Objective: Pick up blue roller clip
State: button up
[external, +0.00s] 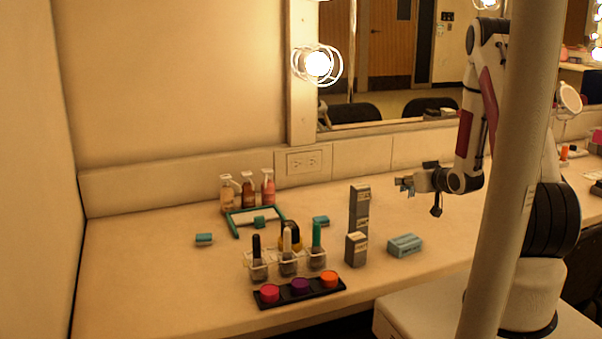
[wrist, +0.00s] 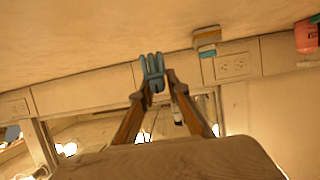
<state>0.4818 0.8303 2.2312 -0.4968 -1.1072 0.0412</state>
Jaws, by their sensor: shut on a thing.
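My gripper (external: 415,182) is raised above the counter at the right, pointing left. It is shut on a small blue roller clip (external: 404,185). In the wrist view the clip (wrist: 152,68) shows as several blue prongs between the two fingertips (wrist: 155,88). Its lower part is partly covered by the fingers. The clip is clear of the counter in the external view.
A clear holder with bottles (external: 288,264), a tray of coloured pots (external: 300,290) and pump bottles (external: 248,191) are farther left. The left counter is largely free.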

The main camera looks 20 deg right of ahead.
jog(key=shift+r, duration=2.85)
